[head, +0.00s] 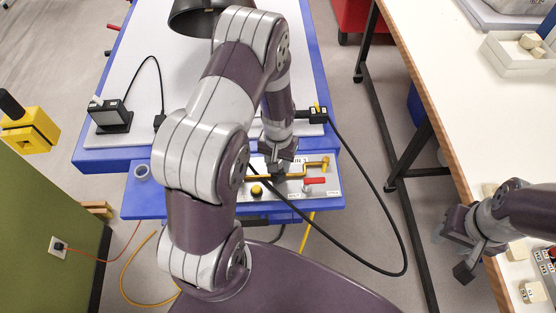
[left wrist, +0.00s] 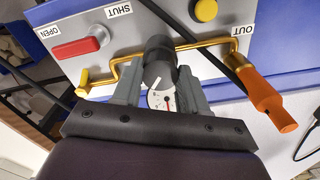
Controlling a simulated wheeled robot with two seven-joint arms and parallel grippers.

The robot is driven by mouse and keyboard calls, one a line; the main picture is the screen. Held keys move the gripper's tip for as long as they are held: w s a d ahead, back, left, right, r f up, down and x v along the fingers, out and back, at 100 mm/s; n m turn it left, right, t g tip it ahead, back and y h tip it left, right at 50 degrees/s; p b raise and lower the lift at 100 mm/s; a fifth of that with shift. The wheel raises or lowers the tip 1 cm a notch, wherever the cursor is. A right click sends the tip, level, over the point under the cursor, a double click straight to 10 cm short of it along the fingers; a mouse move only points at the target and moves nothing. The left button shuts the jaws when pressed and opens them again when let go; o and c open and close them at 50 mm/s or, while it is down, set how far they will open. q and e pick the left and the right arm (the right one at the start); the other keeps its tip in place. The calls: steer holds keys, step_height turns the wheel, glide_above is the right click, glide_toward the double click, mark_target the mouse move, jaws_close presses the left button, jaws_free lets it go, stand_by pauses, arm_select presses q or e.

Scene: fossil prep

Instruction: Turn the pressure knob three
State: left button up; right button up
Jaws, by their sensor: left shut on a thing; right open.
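The pressure knob (left wrist: 158,62) is a black cylinder on the grey control panel (left wrist: 80,67). My left gripper (left wrist: 158,88) is shut on the knob, with one grey finger on each side. In the head view, my left gripper (head: 277,171) reaches down to the panel (head: 293,187), and its wrist hides most of the knob. A white gauge dial (left wrist: 161,101) with a red needle shows between the fingers, partly covered. My right gripper (head: 453,252) is open and empty at the right, beside the long white table.
A red lever (left wrist: 76,49) sits by the OPEN and SHUT labels. A black hose (head: 392,273) loops right of the panel. The white table (head: 450,75) stands right.

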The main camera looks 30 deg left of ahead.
arm_select(q)
steer(key=n, duration=0.7)
steer(key=shift+w, duration=0.15)
steer(key=n, duration=0.4)
steer(key=shift+n, duration=0.4)
steer(key=shift+r+n, duration=0.1)
steer(key=shift+n, duration=1.6)
steer(key=shift+w, duration=0.1)
steer(key=o, duration=0.8)
steer(key=shift+o, duration=1.3)
step_height(320, 180, up, 13)
steer(key=b, duration=0.3)
steer(key=shift+f, duration=0.2)
